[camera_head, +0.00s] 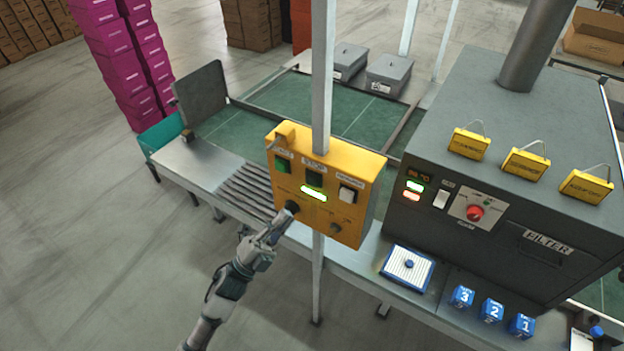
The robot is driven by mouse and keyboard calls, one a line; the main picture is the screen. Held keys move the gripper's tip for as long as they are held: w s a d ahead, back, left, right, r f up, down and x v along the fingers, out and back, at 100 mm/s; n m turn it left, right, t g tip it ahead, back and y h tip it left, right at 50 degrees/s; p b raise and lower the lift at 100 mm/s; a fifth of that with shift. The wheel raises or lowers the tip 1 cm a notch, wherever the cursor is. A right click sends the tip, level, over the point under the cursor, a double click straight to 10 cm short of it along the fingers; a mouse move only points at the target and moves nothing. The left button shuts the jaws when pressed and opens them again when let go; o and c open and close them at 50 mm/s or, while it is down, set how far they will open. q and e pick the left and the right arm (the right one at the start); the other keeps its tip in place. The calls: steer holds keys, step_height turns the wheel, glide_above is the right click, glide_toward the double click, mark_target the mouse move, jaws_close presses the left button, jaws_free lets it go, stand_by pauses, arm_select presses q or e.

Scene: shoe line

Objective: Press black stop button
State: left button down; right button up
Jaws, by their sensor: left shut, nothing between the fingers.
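A yellow control box (362,171) is fixed on a grey post. The black stop button (314,179) sits in the top row under a white label, between a green button (283,165) and a white button (347,194). A lit green indicator (313,194) is just below it. My left gripper (285,216) is shut and empty. Its tips are at the lower left of the box, close to a dark knob (292,206) and below the stop button, apart from it. I cannot tell whether the tips touch the knob. My right gripper is not in view.
The post (323,75) runs up in front of the green conveyor (370,118). A dark grey machine (440,134) with a red knob (475,213) stands at right. Blue numbered blocks (491,310) and a blue-edged tray (407,268) lie on the bench. Open floor is at left.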

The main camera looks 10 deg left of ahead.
mark_target(312, 180)
arm_select(q)
steer(key=w+d, duration=0.2)
steer(key=w, duration=0.6)
steer(key=shift+w+d+b, duration=0.3)
steer(key=shift+d+b, duration=0.05)
steer(key=shift+b, duration=0.1)
steer(key=shift+a+f, duration=0.1)
steer(key=shift+a, duration=0.2)
steer(key=shift+d, duration=0.25)
stand_by(0.6)
steer(key=shift+w+d, duration=0.1)
steer(key=shift+w, duration=0.25)
